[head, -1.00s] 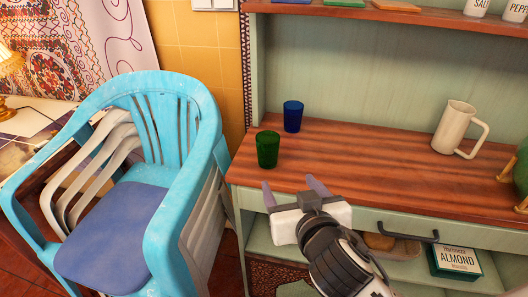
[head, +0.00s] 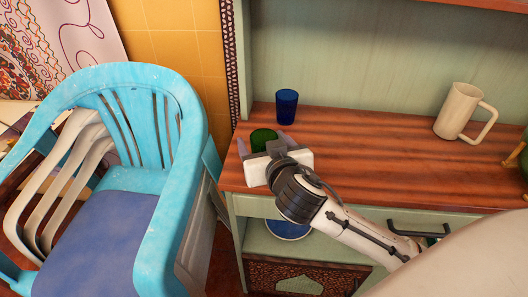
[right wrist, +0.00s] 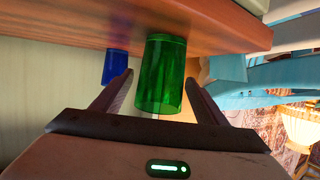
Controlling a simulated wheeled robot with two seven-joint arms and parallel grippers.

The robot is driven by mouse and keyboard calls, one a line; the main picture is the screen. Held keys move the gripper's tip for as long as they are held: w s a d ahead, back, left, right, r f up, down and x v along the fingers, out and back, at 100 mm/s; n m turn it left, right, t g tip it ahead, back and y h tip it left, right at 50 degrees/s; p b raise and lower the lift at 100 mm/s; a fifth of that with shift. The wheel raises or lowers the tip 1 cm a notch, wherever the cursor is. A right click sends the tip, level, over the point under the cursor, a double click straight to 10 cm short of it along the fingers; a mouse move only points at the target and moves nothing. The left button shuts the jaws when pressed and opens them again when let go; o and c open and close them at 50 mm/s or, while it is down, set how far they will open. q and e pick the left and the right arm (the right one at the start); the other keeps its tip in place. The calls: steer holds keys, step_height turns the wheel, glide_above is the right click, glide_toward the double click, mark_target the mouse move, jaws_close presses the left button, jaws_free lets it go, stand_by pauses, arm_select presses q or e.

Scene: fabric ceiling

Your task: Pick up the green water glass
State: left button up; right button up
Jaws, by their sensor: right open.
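The green water glass (head: 262,139) stands on the wooden top of the cabinet near its left end, partly hidden behind my right gripper in the head view. My right gripper (head: 263,147) is open, with its fingers reaching toward the glass. In the right wrist view the green glass (right wrist: 160,78) sits between the two open fingers (right wrist: 157,92), and I see no finger touching it. The left gripper is not in view.
A blue glass (head: 287,106) stands just behind the green one, and it also shows in the right wrist view (right wrist: 115,67). A cream pitcher (head: 458,110) stands further right on the wooden top (head: 370,160). A blue chair (head: 170,210) is close on the left.

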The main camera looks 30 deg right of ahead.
steer(key=shift+x, duration=1.15)
steer(key=shift+w, duration=0.1)
steer(key=c, duration=1.2)
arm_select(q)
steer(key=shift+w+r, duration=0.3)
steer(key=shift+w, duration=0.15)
